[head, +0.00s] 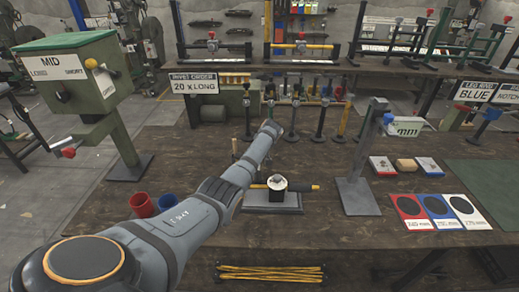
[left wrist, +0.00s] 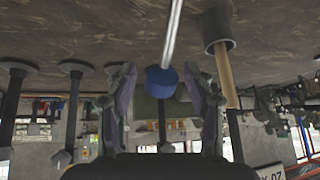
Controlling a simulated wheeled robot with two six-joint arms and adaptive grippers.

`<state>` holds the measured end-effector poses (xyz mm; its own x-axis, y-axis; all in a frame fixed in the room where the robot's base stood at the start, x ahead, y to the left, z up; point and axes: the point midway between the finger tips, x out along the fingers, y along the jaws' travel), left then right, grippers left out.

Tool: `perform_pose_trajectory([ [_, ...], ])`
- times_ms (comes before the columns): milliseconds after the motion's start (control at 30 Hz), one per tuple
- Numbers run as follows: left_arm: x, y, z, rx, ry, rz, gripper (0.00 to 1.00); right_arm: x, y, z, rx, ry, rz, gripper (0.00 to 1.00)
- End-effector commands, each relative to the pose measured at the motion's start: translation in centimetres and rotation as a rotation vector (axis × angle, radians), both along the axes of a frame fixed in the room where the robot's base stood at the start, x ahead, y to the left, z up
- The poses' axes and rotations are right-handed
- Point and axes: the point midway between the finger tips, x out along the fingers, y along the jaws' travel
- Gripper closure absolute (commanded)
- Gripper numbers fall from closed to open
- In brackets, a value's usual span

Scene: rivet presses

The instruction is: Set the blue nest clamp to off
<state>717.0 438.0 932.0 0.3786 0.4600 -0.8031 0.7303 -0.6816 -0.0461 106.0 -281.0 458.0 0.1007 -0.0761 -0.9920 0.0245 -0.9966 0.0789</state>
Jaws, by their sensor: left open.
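A blue knob (left wrist: 162,81) on the end of a slim silver rod (left wrist: 173,35) shows in the left wrist view; it looks like the blue clamp's handle. My left gripper (left wrist: 160,72) is open, with one finger on each side of the knob and a visible gap to both. In the head view my left arm reaches in from the lower left, and its wrist hides the fingers, the knob and the rod. The clamp's base and any on or off marking cannot be made out. My right gripper is not in view.
A fixture (head: 271,203) with a yellow-tipped bar sits just right of my forearm. A grey gauge stand (head: 356,195) rises farther right. Several dark posts stand behind my wrist. Red and blue cups (head: 142,204) sit left of my arm. The front right bench top has bare room.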

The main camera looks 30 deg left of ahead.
Motion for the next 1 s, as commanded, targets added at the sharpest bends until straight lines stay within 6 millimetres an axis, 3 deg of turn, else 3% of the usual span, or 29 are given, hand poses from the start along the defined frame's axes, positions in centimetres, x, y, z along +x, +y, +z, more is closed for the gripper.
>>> perform_pose_trajectory([
  [267,-0.5,-0.7,1.1,0.001,-0.001,-0.001,0.47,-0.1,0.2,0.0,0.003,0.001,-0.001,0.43],
  [733,-4.1,-5.1,8.7,0.000,-0.001,-0.002,0.47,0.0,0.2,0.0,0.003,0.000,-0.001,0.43],
  [1000,-4.6,-5.6,9.7,0.000,0.000,0.000,0.47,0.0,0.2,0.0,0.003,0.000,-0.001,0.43],
])
